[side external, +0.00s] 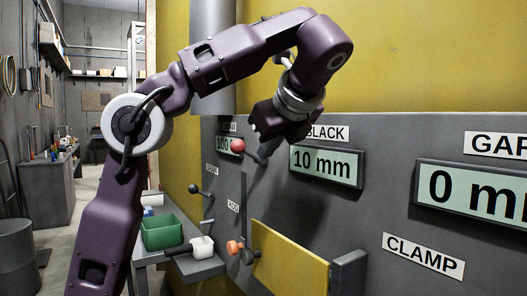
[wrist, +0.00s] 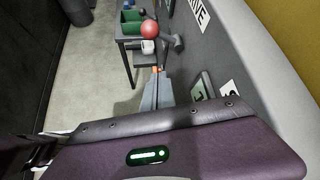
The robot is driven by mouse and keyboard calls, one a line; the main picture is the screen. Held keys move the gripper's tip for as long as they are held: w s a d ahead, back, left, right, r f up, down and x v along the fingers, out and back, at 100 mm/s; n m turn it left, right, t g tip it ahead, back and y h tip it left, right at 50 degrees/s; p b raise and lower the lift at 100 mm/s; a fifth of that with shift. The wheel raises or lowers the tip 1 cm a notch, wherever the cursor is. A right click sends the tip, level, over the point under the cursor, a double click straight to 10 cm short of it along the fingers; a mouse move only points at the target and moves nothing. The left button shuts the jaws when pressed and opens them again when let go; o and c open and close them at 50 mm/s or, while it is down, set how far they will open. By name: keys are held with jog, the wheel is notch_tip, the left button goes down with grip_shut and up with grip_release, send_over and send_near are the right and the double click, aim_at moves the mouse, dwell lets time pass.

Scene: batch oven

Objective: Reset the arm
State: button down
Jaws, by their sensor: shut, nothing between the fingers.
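My gripper (side external: 264,157) hangs at the end of my bent purple arm, in front of the grey panel, just right of a red ball knob (side external: 238,146). Its fingers are dark and partly lost against the panel in the side view. In the wrist view the gripper fingers (wrist: 157,93) are together with nothing held. The red ball knob also shows in the wrist view (wrist: 149,28), beyond the fingers. I cannot tell from the side view whether the gripper touches the knob's lever.
The panel carries a 10 mm display (side external: 322,168) and a 0 mm display (side external: 475,196). Below are a yellow plate (side external: 290,263) and an orange knob (side external: 233,247).

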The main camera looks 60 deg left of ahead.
dwell(0.3)
jog(key=s+d+f+n+t+h, duration=0.1)
jog(key=s+d+f+n+h, duration=0.3)
jog(key=s+f+n, duration=0.4)
jog(key=s+d+f+n+t+h, duration=0.2)
jog(key=s+d+f+n+h, duration=0.3)
jog(key=f, duration=1)
jog(key=s+n+h, duration=0.1)
jog(key=s+n, duration=0.2)
jog(key=s, duration=0.2)
jog(key=shift+d+f+n+t, duration=0.15)
jog(key=shift+f+n+t, duration=0.15)
jog(key=shift+f, duration=0.05)
